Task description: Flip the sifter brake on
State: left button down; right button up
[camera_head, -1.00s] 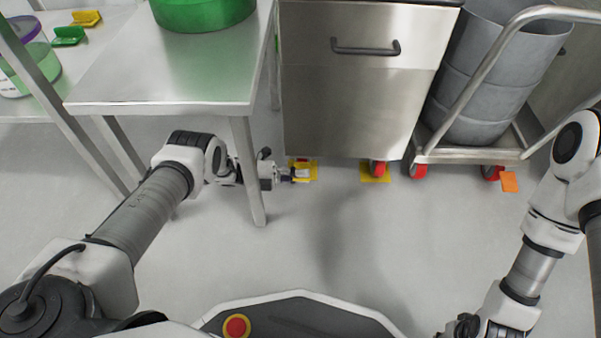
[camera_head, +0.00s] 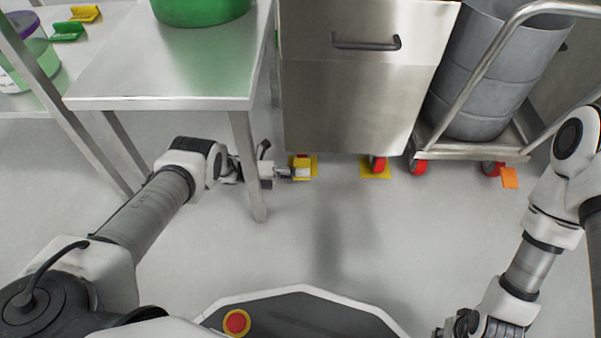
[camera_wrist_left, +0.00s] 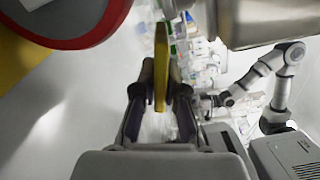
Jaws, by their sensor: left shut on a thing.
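The steel cabinet (camera_head: 350,110) on red castors looks like the sifter unit. My left gripper (camera_head: 300,173) is low by its left front castor, above a yellow floor patch (camera_head: 313,160). In the left wrist view a thin yellow plate, apparently the brake tab (camera_wrist_left: 161,60), stands edge-on between the two dark fingers, which are shut on it. The red-rimmed castor wheel (camera_wrist_left: 112,18) is close beside it at upper left. In the head view the tab is too small to make out. My right gripper (camera_head: 465,325) is partly visible at the bottom edge; its fingers are unclear.
A steel table (camera_head: 160,75) is left of the cabinet; its front leg (camera_head: 248,165) stands in front of my left wrist. A trolley (camera_head: 470,153) with a grey drum (camera_head: 490,90) and an orange tab (camera_head: 510,178) is at right. The floor in front is clear.

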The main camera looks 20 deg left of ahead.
pick_arm(q)
jog(key=c, duration=1.2)
grip_release()
jog(key=shift+f, duration=0.1)
jog(key=shift+c, duration=0.2)
jog(key=v, duration=1.2)
